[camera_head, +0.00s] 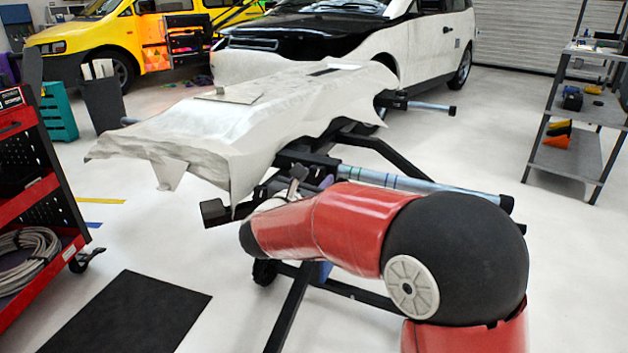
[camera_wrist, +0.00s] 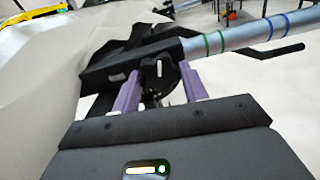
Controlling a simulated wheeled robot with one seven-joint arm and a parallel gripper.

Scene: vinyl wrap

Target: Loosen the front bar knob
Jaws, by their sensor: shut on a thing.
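The front bar is a silver tube with coloured bands (camera_head: 410,186), running from a black clamp block on the stand to a black end cap at right. It also shows in the wrist view (camera_wrist: 245,36). The black knob (camera_wrist: 158,74), with a pale mark, sits under the black block in the wrist view. My gripper (camera_wrist: 158,82) has a purple finger on either side of the knob and is shut on it. In the head view my red and black arm hides most of the gripper and the knob.
A white-wrapped panel (camera_head: 270,105) lies on the stand just beyond the gripper. A second bar (camera_head: 430,107) sticks out farther back. A red tool cart (camera_head: 40,190) stands at left, a grey shelf (camera_head: 575,155) at right. Floor between bar and shelf is clear.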

